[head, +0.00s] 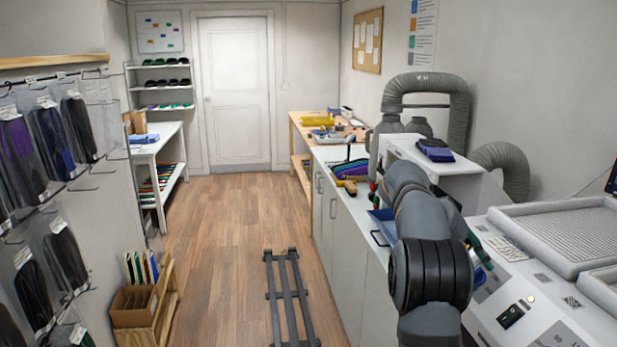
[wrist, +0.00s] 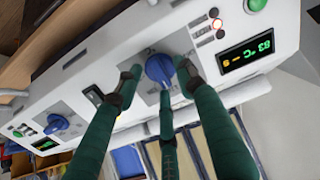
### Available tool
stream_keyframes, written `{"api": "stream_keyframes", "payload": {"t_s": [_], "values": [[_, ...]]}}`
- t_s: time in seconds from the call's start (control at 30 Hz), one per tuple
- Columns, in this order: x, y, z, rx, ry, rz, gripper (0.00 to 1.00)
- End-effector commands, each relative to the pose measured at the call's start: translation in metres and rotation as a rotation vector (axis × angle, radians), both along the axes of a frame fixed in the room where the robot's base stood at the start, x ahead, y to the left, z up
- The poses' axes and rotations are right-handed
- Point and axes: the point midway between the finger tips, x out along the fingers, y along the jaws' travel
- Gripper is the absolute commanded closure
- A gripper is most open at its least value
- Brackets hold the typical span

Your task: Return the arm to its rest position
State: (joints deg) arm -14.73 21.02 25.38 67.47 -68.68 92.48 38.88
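My arm reaches forward along the right side in the head view, and it mostly hides my gripper there. In the wrist view my gripper (wrist: 158,82) has its dark green fingers spread apart, with nothing held between them. A blue knob (wrist: 159,68) on a white machine panel (wrist: 100,75) shows between the fingertips. I cannot tell whether any finger touches it. A second blue knob (wrist: 56,123) is further left on the same panel. A green-lit display (wrist: 246,56) and a green button (wrist: 256,4) are at the upper right.
A white machine with a ribbed tray (head: 570,232) stands close on the right. The white counter (head: 335,205) runs along the right side, with a grey hose (head: 460,105) behind it. Hanging packs (head: 50,150) line the left wall.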

Motion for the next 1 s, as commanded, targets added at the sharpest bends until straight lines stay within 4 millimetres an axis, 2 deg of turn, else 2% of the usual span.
{"api": "stream_keyframes", "payload": {"t_s": [0.03,0.3,0.5,0.7,1.0], "values": [[-0.0003,-0.0001,0.0095,-0.009,0.063,0.066,0.61],[0.0025,-0.0002,0.0105,-0.059,0.374,0.418,0.61],[0.0041,0.0001,0.0092,-0.085,0.534,0.599,0.61],[0.0056,0.0008,0.006,-0.102,0.626,0.708,0.61],[0.0058,0.0005,0.0014,-0.108,0.666,0.754,0.61]]}}
